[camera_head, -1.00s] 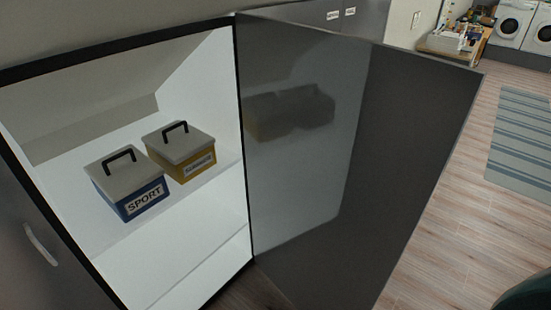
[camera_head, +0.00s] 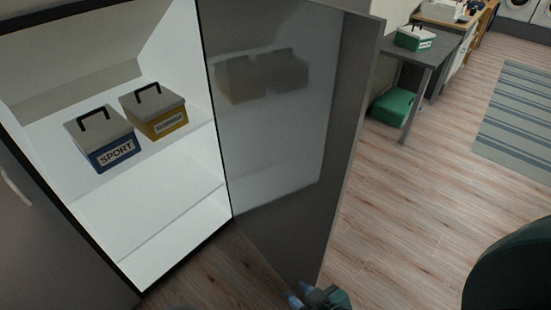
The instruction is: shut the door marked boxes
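The open grey cabinet door (camera_head: 345,130) is hinged at the right side of the cabinet opening and stands out into the room. Its glossy inner face shows a faint reflection of the boxes, and I see no label on it. The cabinet (camera_head: 95,215) has a white interior. My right gripper (camera_head: 298,293) is at the bottom edge of the view, near the lower free corner of the door. Its two pale blue fingertips look apart with nothing between them. I cannot tell whether it touches the door. My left gripper is not in view.
A blue SPORT box (camera_head: 112,152) and a yellow box (camera_head: 168,121) sit on the cabinet shelf, inside the opening. A grey table (camera_head: 428,47) with a green box (camera_head: 415,38) stands behind the door. Wooden floor (camera_head: 425,190) is clear right of the door.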

